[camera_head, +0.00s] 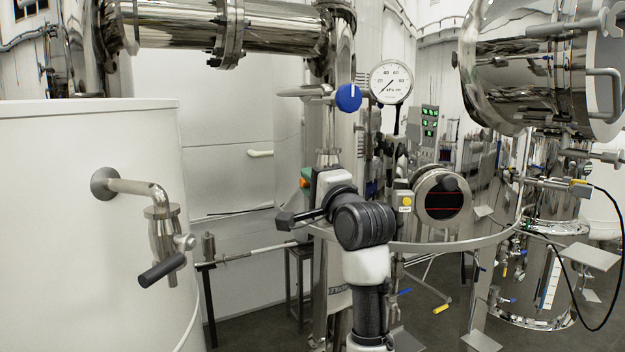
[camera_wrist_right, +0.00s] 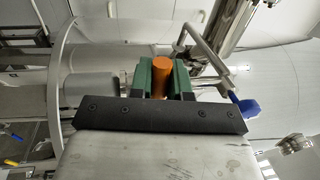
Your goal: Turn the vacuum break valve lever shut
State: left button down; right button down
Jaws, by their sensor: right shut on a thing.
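My right gripper (camera_head: 305,179) is near the middle of the head view, in front of the steel column below the blue knob. In the right wrist view its green finger pads (camera_wrist_right: 160,78) are closed on either side of an orange cylindrical grip (camera_wrist_right: 161,64), apparently the vacuum break valve lever's handle. Only the grip's end shows; my gripper and arm hide the valve body, so the lever's angle is hard to tell. In the head view a speck of orange (camera_head: 304,183) shows at the fingers. My left gripper is not in view.
A white tank (camera_head: 70,220) at left carries a tap with a black handle (camera_head: 162,270). A blue knob (camera_head: 349,97) and a pressure gauge (camera_head: 391,82) are above my right arm. A round sight port (camera_head: 441,200) and a curved steel rail (camera_head: 450,245) lie to its right.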

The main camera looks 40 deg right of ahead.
jog(key=shift+r+m, duration=0.2)
jog(key=shift+m, duration=0.2)
jog(key=c, duration=1.1)
grip_release()
jog(key=shift+s+d, duration=0.1)
jog(key=shift+s+f, duration=0.15)
jog(key=shift+s, duration=0.05)
jog(key=b+v, duration=0.4)
jog(key=v, duration=0.6)
jog(key=shift+s, duration=0.15)
